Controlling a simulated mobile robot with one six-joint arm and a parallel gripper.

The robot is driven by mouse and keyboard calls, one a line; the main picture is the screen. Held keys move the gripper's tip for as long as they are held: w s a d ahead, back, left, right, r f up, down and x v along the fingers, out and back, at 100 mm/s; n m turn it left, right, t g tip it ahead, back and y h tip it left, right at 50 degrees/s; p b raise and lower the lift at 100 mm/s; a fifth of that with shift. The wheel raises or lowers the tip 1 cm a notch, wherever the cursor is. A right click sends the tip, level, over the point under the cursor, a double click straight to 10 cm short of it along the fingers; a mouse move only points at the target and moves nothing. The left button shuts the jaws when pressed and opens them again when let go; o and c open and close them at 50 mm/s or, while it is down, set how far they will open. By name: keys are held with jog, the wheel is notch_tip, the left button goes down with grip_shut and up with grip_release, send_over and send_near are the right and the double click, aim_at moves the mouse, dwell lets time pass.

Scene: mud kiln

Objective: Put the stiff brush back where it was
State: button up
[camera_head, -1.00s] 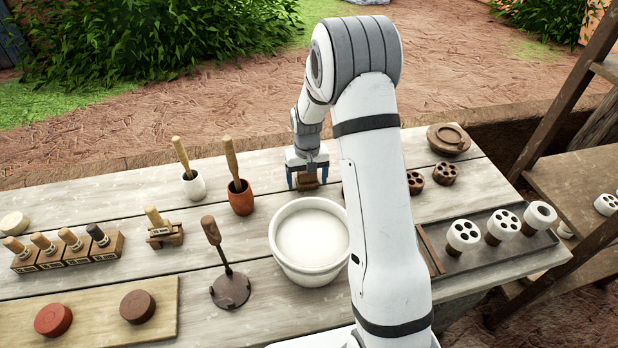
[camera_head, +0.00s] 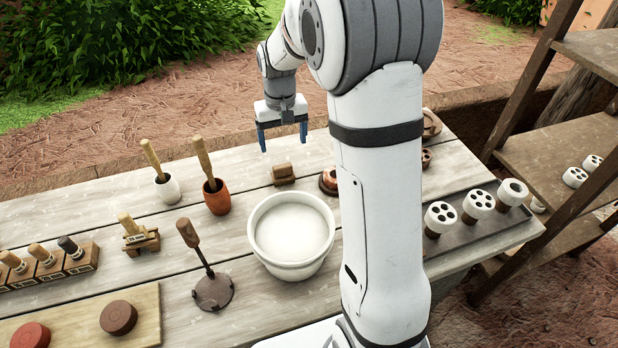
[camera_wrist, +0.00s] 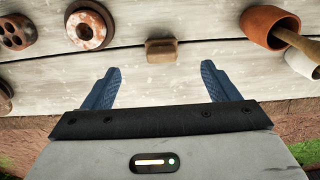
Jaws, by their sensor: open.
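A small brown block (camera_head: 284,173), which looks like the stiff brush, sits on the wooden table behind the white bucket. Its bristles cannot be made out. In the wrist view the block (camera_wrist: 161,50) lies on the boards, ahead of the gap between my fingers and apart from them. My gripper (camera_head: 283,143) is open and empty, raised above the far side of the table. Both blue fingers of my gripper (camera_wrist: 161,80) show in the wrist view with nothing between them.
The white bucket (camera_head: 291,236) of pale liquid stands in front of the block. An orange cup (camera_head: 217,197) and a white cup (camera_head: 167,189) hold handled tools to the left. A brown ring-shaped piece (camera_wrist: 90,27) is beside the block. My arm hides part of the table's right side.

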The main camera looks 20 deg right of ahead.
jog(key=s+r+t, duration=0.1)
jog(key=s+r, duration=0.2)
jog(key=s, duration=0.9)
jog(key=s+r+t, duration=0.1)
jog(key=s+r, duration=0.2)
jog(key=s, duration=1)
jog(key=shift+s+d+r+t, duration=0.15)
jog(key=shift+d+r+t, duration=0.1)
jog(key=shift+r+t, duration=0.05)
jog(key=shift+c, duration=0.3)
